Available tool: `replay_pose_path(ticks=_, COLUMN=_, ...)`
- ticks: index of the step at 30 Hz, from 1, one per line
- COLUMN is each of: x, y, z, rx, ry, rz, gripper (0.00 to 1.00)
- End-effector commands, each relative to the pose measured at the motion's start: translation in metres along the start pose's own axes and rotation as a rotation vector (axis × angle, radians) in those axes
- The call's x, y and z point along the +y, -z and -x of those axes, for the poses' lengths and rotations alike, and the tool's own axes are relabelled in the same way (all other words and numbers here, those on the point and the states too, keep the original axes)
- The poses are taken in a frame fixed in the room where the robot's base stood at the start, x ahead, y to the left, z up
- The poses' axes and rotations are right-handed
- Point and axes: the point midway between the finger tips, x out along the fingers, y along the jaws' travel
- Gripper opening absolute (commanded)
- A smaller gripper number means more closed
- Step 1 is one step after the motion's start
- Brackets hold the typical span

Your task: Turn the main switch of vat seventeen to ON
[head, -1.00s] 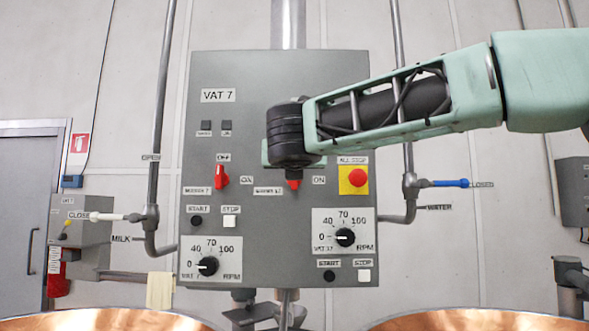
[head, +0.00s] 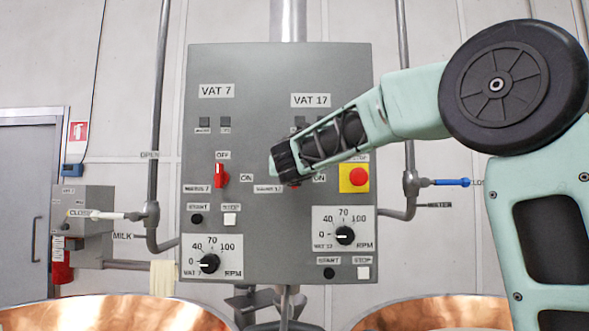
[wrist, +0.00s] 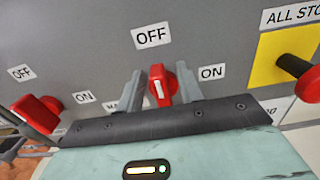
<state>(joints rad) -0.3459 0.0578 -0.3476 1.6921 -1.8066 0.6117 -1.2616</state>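The red main switch of vat seventeen (wrist: 160,86) sits between the two grey fingers of my gripper (wrist: 160,80) in the wrist view. Its white mark points up toward the OFF label (wrist: 151,35); an ON label (wrist: 212,72) is to its right. The fingers stand on either side of the knob with narrow gaps visible; I cannot tell whether either touches it. In the head view my gripper (head: 286,165) is at the control panel (head: 277,75), below the VAT 17 label (head: 311,100), and hides most of the switch.
The red all-stop button on its yellow plate (head: 354,178) is close to the right. Vat 7's red switch (head: 220,176) is to the left. Speed dials (head: 344,235) are below. Pipes with a blue-handled valve (head: 450,182) flank the panel. Copper vats (head: 115,318) stand in front.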

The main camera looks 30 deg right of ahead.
Motion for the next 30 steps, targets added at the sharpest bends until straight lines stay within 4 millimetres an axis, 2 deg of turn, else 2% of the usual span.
replay_pose_path(ticks=3, x=0.000, y=0.000, z=0.000, rx=0.000, ry=0.000, rz=0.000, gripper=0.36)
replay_pose_path(ticks=4, x=0.000, y=0.000, z=0.000, rx=0.000, ry=0.000, rz=0.000, gripper=0.34)
replay_pose_path(ticks=6, x=0.000, y=0.000, z=0.000, rx=0.000, ry=0.000, rz=0.000, gripper=0.14)
replay_pose_path(ticks=7, x=0.000, y=0.000, z=0.000, rx=0.000, ry=0.000, rz=0.000, gripper=0.07)
replay_pose_path(ticks=19, x=-0.002, y=0.003, z=0.000, rx=-0.001, ry=0.001, rz=-0.054, gripper=0.07)
replay_pose_path(ticks=23, x=-0.003, y=0.004, z=0.001, rx=0.000, ry=0.001, rz=-0.111, gripper=0.00)
replay_pose_path(ticks=30, x=-0.006, y=0.012, z=0.000, rx=0.005, ry=0.001, rz=-0.293, gripper=0.00)
